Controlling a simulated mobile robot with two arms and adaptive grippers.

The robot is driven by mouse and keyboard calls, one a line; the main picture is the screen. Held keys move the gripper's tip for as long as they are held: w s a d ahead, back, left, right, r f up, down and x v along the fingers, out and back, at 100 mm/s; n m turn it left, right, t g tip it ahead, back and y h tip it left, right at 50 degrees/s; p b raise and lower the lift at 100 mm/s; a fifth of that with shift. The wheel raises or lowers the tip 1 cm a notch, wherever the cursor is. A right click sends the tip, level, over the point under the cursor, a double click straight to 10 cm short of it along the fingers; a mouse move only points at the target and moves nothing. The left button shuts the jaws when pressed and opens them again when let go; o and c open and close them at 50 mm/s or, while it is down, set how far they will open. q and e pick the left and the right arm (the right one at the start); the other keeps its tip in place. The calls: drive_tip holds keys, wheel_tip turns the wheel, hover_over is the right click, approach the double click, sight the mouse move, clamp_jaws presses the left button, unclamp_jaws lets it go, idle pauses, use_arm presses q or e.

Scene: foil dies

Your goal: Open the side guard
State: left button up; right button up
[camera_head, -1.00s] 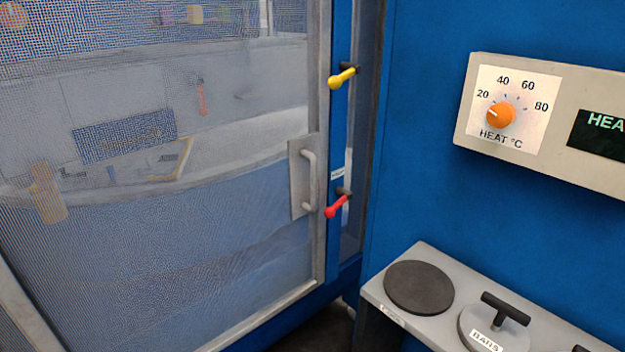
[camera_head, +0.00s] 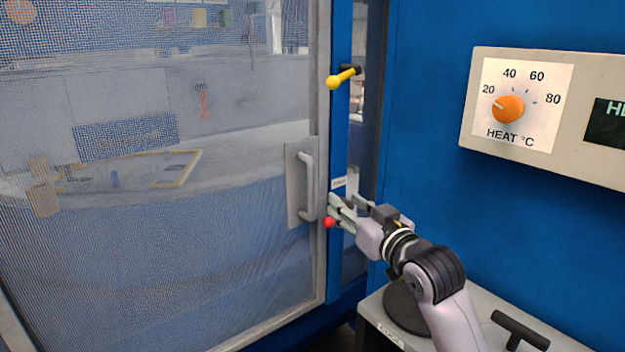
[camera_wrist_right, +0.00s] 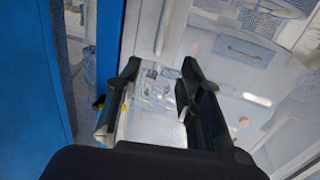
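The side guard is a mesh door (camera_head: 230,255) in a grey frame, standing closed at the left of the head view. Its pale handle (camera_head: 308,185) is upright on a plate. On the blue post beside it, a yellow-knobbed latch (camera_head: 340,78) sits high. A red-knobbed latch (camera_head: 329,222) sits low, its arm mostly hidden by my right gripper (camera_head: 342,206). That gripper is at the red latch, just right of the handle. In the wrist view its fingers (camera_wrist_right: 160,72) stand apart; I cannot tell whether they touch the latch. My left gripper is not in view.
A heat panel with an orange dial (camera_head: 508,109) is on the blue wall at right. Below it, a grey shelf (camera_head: 465,305) holds a dark disc (camera_head: 402,308) and a black T-handle (camera_head: 520,330), partly behind my right arm.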

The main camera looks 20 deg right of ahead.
sight(312, 177)
drive_tip(key=w+a, duration=0.1)
drive_tip(key=w, duration=0.4)
drive_tip(key=w+p, duration=0.1)
drive_tip(key=w, duration=0.5)
drive_tip(key=w+a+p, duration=0.1)
drive_tip(key=w, duration=0.5)
drive_tip(key=shift+a+f, duration=0.1)
drive_tip(key=shift+a, duration=0.25)
clamp_jaws()
